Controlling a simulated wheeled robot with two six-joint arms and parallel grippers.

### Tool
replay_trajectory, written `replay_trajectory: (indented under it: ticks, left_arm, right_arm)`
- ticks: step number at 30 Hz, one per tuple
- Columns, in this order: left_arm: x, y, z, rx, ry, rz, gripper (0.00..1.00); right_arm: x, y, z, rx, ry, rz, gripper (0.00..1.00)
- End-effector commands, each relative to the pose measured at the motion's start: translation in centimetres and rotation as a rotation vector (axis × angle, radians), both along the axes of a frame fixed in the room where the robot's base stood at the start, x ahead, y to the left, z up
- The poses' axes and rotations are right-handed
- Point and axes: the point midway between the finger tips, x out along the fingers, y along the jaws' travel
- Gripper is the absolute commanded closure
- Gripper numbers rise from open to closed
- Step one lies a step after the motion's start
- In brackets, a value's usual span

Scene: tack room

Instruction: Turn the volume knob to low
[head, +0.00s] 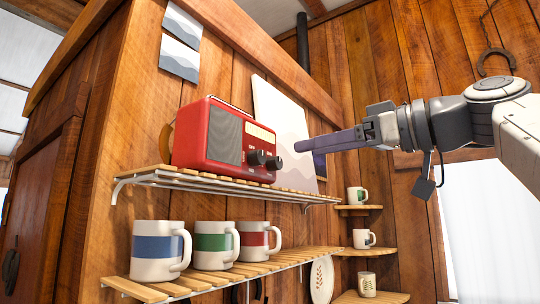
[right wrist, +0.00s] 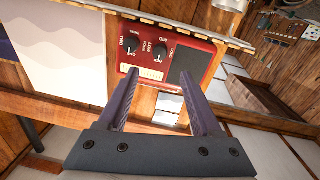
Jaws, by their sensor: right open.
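A red radio (head: 227,140) with a grey speaker grille stands on the upper slatted shelf. Two black knobs are on its front, a left knob (head: 256,157) and a right knob (head: 273,162). My left gripper is not in view.
The upper shelf (head: 170,177) carries the radio. Mugs with blue (head: 158,249), green (head: 212,244) and red (head: 255,241) bands stand on the shelf below. A pale wavy picture (head: 280,115) hangs behind the radio. Small corner shelves with mugs are at right.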

Motion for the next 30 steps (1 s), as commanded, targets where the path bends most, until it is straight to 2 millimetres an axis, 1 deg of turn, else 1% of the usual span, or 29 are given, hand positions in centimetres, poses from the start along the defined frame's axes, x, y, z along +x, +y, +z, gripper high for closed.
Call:
replay_trajectory:
  ticks: [1,5,15,18,24,30]
  left_arm:
    - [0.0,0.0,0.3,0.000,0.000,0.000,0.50]
    - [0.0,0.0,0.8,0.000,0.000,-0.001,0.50]
    - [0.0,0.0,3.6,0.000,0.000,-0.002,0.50]
    - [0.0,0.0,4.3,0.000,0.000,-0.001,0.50]
    - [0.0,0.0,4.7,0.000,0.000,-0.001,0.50]
    - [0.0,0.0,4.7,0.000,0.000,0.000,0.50]
  right_arm:
    - [0.0,0.2,0.4,-0.001,-0.008,0.002,0.34]
    - [0.8,1.3,0.5,0.000,-0.010,0.007,0.34]
    - [4.5,5.9,0.6,-0.001,-0.007,0.007,0.34]
    - [5.4,7.0,0.6,-0.001,-0.006,0.006,0.34]
    - [6.3,8.0,0.3,-0.001,-0.008,0.001,0.34]
    - [6.4,8.1,0.2,-0.001,-0.008,0.000,0.34]
